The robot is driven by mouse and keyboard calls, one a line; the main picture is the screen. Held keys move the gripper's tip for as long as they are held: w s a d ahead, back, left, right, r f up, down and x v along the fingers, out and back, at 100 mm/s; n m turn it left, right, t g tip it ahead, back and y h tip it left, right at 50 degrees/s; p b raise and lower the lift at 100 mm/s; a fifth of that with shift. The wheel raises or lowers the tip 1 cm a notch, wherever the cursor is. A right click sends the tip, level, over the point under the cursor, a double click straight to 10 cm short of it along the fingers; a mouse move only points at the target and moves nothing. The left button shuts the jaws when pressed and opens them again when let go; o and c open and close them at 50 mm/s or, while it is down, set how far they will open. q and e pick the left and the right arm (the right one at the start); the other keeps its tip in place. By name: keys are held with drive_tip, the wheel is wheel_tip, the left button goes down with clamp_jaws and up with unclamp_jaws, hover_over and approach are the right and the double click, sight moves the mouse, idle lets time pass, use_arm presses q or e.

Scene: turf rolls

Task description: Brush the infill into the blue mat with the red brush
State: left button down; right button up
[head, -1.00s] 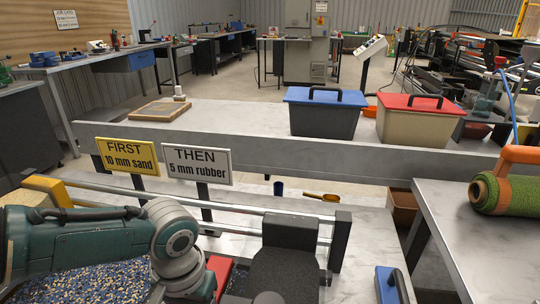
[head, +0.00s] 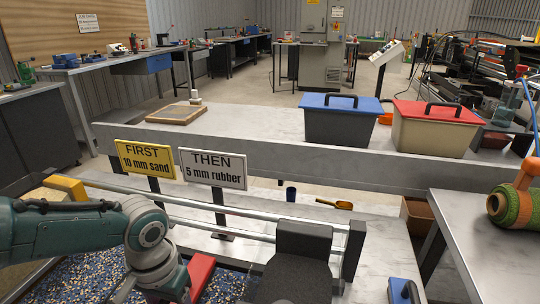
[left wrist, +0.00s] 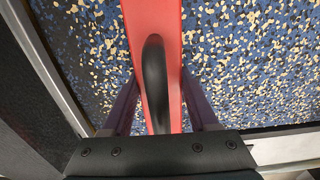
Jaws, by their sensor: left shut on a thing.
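The blue mat is sprinkled with pale and dark granules; it shows at the lower left of the head view (head: 85,278) and fills most of the left wrist view (left wrist: 240,70). The red brush (head: 201,272) is at the mat's right end in the head view. In the left wrist view the brush (left wrist: 172,25) runs up the middle, over the mat, with a black handle (left wrist: 154,80). My left gripper (left wrist: 155,100) is shut on that handle, one finger on each side. The bristles are hidden. My right gripper is not in view.
Two rails (head: 220,218) run behind the mat, with a yellow sign (head: 146,161) and a white sign (head: 213,169) beyond. A blue-lidded bin (head: 342,120) and red-lidded bin (head: 434,128) stand on the back bench. A turf roll (head: 512,206) lies at right.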

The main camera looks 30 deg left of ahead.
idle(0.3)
use_arm(q)
drive_tip(key=shift+w+d, duration=0.35)
drive_tip(key=shift+d, duration=0.65)
drive_tip(key=shift+w+d, duration=0.3)
drive_tip(key=shift+d, duration=0.75)
drive_tip(key=shift+w+d, duration=0.35)
drive_tip(key=shift+d, duration=0.65)
drive_tip(key=shift+a, duration=0.1)
